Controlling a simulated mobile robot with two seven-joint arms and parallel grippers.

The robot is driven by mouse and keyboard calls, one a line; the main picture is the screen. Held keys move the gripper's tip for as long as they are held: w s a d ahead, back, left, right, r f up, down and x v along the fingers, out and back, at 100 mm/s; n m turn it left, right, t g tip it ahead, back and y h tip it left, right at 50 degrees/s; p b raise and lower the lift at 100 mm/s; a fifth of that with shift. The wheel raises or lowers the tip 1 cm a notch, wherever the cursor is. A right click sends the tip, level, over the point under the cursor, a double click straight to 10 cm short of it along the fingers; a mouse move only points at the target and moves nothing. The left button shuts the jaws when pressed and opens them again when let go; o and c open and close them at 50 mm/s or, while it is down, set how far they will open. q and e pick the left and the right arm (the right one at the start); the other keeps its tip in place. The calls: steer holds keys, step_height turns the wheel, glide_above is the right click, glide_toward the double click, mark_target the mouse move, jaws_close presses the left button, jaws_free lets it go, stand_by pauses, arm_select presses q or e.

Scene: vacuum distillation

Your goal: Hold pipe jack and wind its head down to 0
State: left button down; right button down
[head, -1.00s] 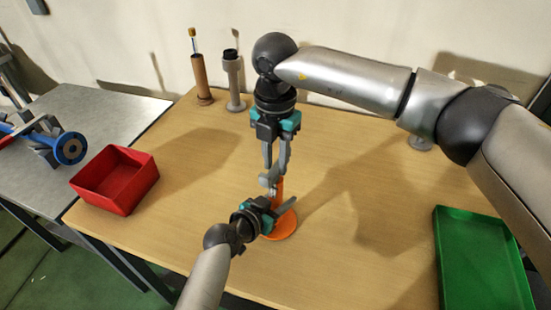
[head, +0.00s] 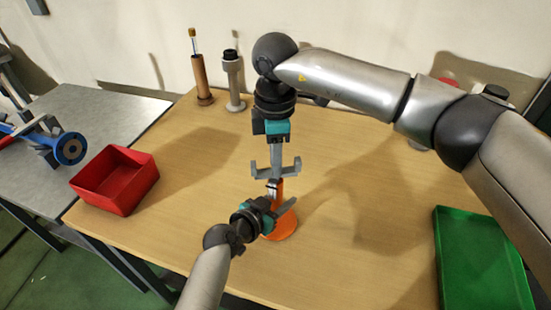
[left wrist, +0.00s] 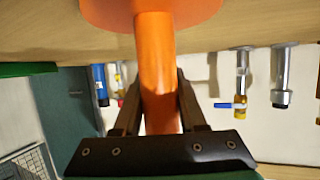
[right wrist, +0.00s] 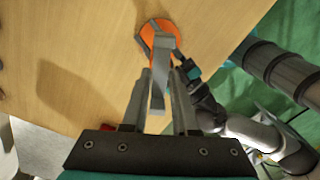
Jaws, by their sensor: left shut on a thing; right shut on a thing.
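The pipe jack has a round orange base (head: 284,228), an orange column (left wrist: 155,55) and a grey forked head (head: 255,168). It stands upright on the wooden table. My left gripper (head: 275,212) is shut on the orange column, one finger on each side, as the left wrist view also shows. My right gripper (head: 276,166) comes from above and is shut on the grey head. In the right wrist view, the head (right wrist: 162,45) lies between its fingers above the orange base (right wrist: 152,36). The threaded part is mostly hidden, and I cannot read its height.
A red bin (head: 115,180) stands at the table's left edge and a green tray (head: 482,265) at the right. Two upright pipe pieces (head: 201,70) (head: 233,80) stand at the back by the wall. The table around the jack is clear.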

steer(key=c, duration=0.7)
jaws_free()
steer(key=shift+r, duration=0.1)
step_height(320, 180, up, 12)
